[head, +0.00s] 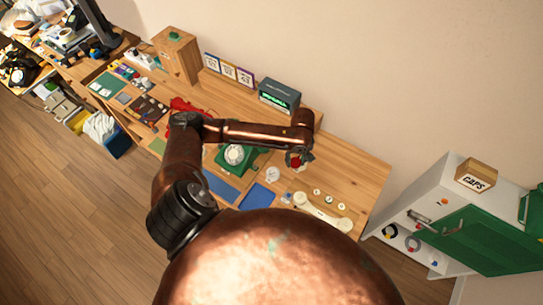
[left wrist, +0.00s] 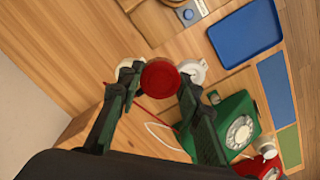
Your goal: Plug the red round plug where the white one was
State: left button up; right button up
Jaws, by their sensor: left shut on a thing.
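My left gripper (head: 296,162) is shut on the red round plug (left wrist: 160,79), which sits between the two fingertips in the left wrist view. In the head view only a small part of the red plug (head: 295,161) shows, over the desk right of the phone. In the left wrist view a white round piece (left wrist: 196,71) lies behind the right fingertip, partly hidden by the finger and red plug. A second pale piece shows behind the left fingertip. I cannot tell which is the white plug, and no socket can be made out. My right gripper is not in view.
A green dial phone (head: 236,155) stands under my forearm, near a blue tray (head: 258,196). A cream handset (head: 322,211) and several small round pieces lie at the desk's right end. A dark box with a green display (head: 279,95) stands by the wall.

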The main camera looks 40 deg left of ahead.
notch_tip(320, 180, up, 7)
jog(key=p, duration=0.5)
pick_arm(q)
jog(key=shift+s+a+f+n+b, duration=0.3)
jog(key=shift+s+a+f+n, duration=0.45)
jog(key=shift+a+f, duration=0.7)
jog(key=shift+s+a+f+n+b, duration=0.35)
jog(key=shift+s+a+f+n, duration=0.15)
jog(key=shift+a+f+n, duration=0.75)
jog(key=shift+s+a+f+n+b, duration=0.3)
jog(key=shift+s+a+f+n, duration=0.35)
jog(key=shift+a+f, duration=0.95)
notch_tip(320, 180, down, 4)
jog(key=b, duration=0.4)
jog(key=shift+w+a+r+b, duration=0.1)
jog(key=shift+r+b, duration=0.15)
jog(key=shift+b, duration=0.15)
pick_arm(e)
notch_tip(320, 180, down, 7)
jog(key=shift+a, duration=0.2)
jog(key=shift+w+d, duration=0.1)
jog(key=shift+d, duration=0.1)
pick_arm(q)
jog(key=shift+r+p, duration=0.1)
jog(key=shift+p, duration=0.35)
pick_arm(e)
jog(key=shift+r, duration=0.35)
